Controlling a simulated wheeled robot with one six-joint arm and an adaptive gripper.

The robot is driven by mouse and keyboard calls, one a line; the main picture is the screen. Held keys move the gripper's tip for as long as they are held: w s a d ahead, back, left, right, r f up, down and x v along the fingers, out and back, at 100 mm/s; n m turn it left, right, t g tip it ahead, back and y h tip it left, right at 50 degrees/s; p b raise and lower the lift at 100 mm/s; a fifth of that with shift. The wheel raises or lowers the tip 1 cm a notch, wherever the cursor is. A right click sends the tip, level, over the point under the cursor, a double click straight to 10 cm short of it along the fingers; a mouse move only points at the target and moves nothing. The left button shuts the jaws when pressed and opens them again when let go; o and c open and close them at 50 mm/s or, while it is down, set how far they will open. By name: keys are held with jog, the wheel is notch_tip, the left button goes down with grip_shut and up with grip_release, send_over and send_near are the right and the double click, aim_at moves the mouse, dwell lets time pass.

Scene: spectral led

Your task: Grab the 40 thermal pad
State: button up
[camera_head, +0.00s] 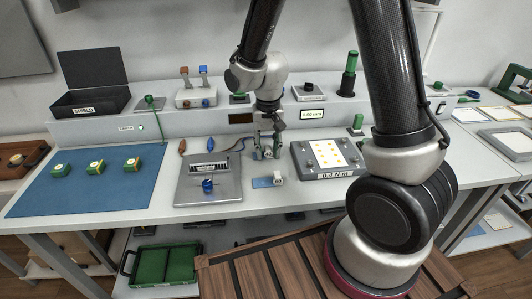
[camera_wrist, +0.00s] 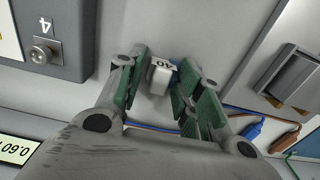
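The 40 thermal pad shows in the head view as a flat blue piece (camera_head: 262,183) with a small white block (camera_head: 278,177) at its right end, lying on the light grey bench. In the wrist view, the white block (camera_wrist: 160,78) carries a "40" label and shows between my fingers; a bit of blue (camera_wrist: 176,63) shows beside it, the rest hidden by the right finger. My gripper (camera_head: 265,156) is open and empty, pointing down just behind and above the block. In the wrist view, its green-padded fingers (camera_wrist: 163,66) stand apart with gaps beside the block.
A grey plate with a dark ribbed part and blue knob (camera_head: 225,187) lies left of the pad. A dark-edged torque board (camera_head: 299,160) stands close on the right. Cables with orange and blue ends (camera_wrist: 254,131) lie nearby. Bench in front is clear.

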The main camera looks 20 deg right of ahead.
jog(key=c, duration=0.5)
jog(key=shift+c, duration=0.2)
